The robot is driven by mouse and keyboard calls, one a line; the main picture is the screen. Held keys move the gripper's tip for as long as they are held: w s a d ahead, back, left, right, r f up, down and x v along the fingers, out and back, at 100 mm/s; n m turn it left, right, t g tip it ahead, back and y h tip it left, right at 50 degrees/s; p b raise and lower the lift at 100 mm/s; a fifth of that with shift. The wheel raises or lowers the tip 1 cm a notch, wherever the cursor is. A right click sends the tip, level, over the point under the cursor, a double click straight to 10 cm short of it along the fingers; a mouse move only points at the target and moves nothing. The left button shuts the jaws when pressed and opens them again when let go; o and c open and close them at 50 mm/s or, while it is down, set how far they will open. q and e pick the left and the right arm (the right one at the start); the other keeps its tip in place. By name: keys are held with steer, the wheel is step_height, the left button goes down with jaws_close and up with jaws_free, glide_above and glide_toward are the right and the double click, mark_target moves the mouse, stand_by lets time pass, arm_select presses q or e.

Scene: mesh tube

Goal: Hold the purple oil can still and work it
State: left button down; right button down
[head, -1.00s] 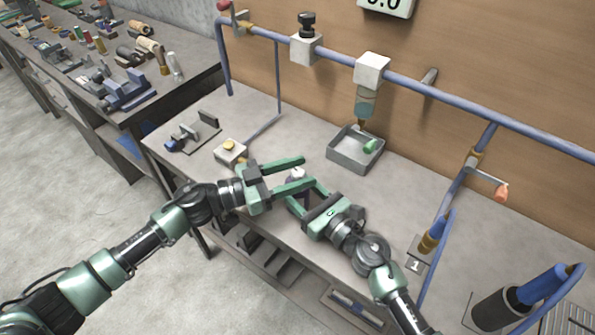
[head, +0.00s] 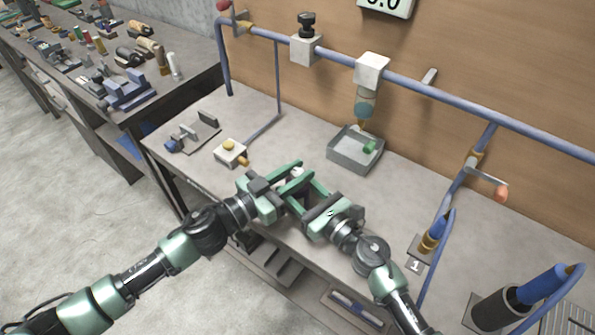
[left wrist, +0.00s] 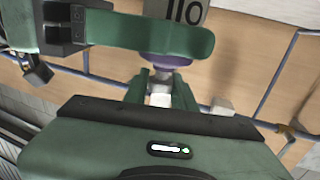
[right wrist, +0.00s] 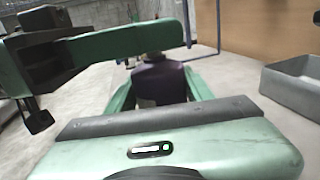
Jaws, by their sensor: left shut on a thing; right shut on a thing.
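The purple oil can (right wrist: 160,84) stands between the two fingers of my right gripper, which is shut on its body. In the head view the can (head: 306,197) is mostly hidden by the green fingers of my right gripper (head: 297,189). My left gripper (head: 298,175) comes in from the left and is shut on the small white top (left wrist: 160,97) of the can. In the left wrist view a purple part shows just beyond the white top.
A grey tray (head: 343,158) with a green piece in it stands behind the grippers. A white box with a yellow button (head: 229,151) and a small vise-like fixture (head: 192,134) lie to the left. Blue pipes (head: 440,92) run along the back and right.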

arm_select(q)
steer(key=n+t+y, duration=0.2)
steer(key=y, duration=0.1)
steer(key=n+t+y, duration=0.3)
steer(key=shift+d+r+n+y, duration=0.2)
steer(key=shift+n+y, duration=0.1)
steer(key=shift+y, duration=0.3)
steer(key=shift+a+n+t+y, duration=0.15)
steer(key=shift+n+t+y, duration=0.15)
steer(key=shift+f, duration=0.1)
steer(key=c, duration=1.1)
jaws_free()
steer(key=shift+c, duration=0.2)
steer(key=shift+s+a+f, duration=0.1)
steer(key=shift+s, duration=0.25)
steer(key=v, duration=1.1)
